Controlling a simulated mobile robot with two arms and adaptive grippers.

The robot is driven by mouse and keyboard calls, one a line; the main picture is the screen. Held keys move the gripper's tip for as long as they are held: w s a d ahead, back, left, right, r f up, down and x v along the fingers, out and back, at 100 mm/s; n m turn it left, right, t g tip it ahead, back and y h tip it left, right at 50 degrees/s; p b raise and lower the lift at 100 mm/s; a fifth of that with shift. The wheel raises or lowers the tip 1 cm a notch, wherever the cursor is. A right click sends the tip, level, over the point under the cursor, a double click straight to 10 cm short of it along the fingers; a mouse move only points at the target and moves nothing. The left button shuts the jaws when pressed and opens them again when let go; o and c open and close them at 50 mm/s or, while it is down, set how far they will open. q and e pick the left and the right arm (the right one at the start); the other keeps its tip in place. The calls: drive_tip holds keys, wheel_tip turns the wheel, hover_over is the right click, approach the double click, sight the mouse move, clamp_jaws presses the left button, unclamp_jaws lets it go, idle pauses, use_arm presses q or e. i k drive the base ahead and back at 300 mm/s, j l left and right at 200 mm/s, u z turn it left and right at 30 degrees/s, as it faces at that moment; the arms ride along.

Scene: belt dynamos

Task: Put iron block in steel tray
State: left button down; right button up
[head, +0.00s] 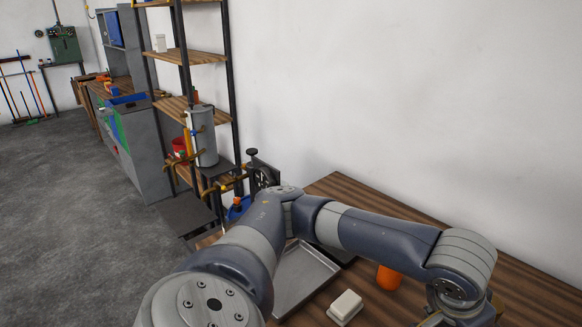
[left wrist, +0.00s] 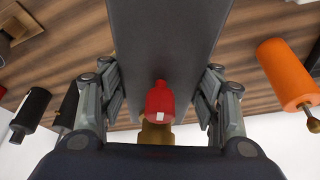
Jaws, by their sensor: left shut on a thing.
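The steel tray (head: 300,280) is a shallow, light grey tray on the wooden table, partly covered by my left arm; its visible part is empty. In the left wrist view my left gripper (left wrist: 163,92) has its fingers against both sides of a broad dark grey block, which I take to be the iron block (left wrist: 165,40). In the head view the arm reaches over the tray to the right, and the jaws and held block are not clearly seen at the lower edge. My right gripper is not in view.
A white block (head: 345,306) and an orange cylinder (head: 389,278) stand right of the tray. A red piece (left wrist: 159,98) shows between the fingers in the wrist view. Dark cylinders (left wrist: 30,112) lie to one side. Metal shelving (head: 190,100) stands behind left; a wall runs behind the table.

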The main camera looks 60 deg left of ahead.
sight(290, 278)
drive_tip(key=i+l, duration=0.15)
drive_tip(key=l, duration=0.15)
drive_tip(key=i+l, duration=0.1)
drive_tip(key=l, duration=0.2)
drive_tip(key=u, duration=1.3)
